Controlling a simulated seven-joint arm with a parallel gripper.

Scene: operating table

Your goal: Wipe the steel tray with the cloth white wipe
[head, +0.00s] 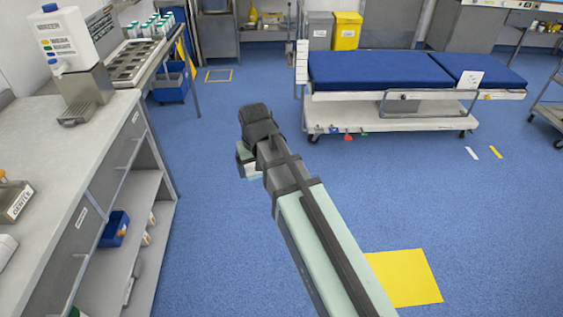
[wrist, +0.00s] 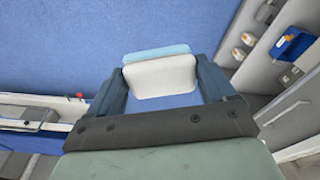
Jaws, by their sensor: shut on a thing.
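My gripper (head: 246,162) is held out over the blue floor in the middle of the head view. In the wrist view its two fingers (wrist: 158,76) are shut on the white wipe (wrist: 165,78), a pale pad with a light blue edge. A small part of the wipe (head: 252,170) shows in the head view below the wrist. No plain steel tray is clearly seen. A grey metal tray with several compartments (head: 122,76) lies on the left bench, apart from my gripper; I cannot tell if it is the steel tray.
A grey counter (head: 100,140) with drawers and an open shelf runs along the left. A white dispenser (head: 75,42) stands at its back. A blue-padded trolley bed (head: 385,70) stands at the back right. A yellow floor patch (head: 408,278) lies at front right. The floor between is clear.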

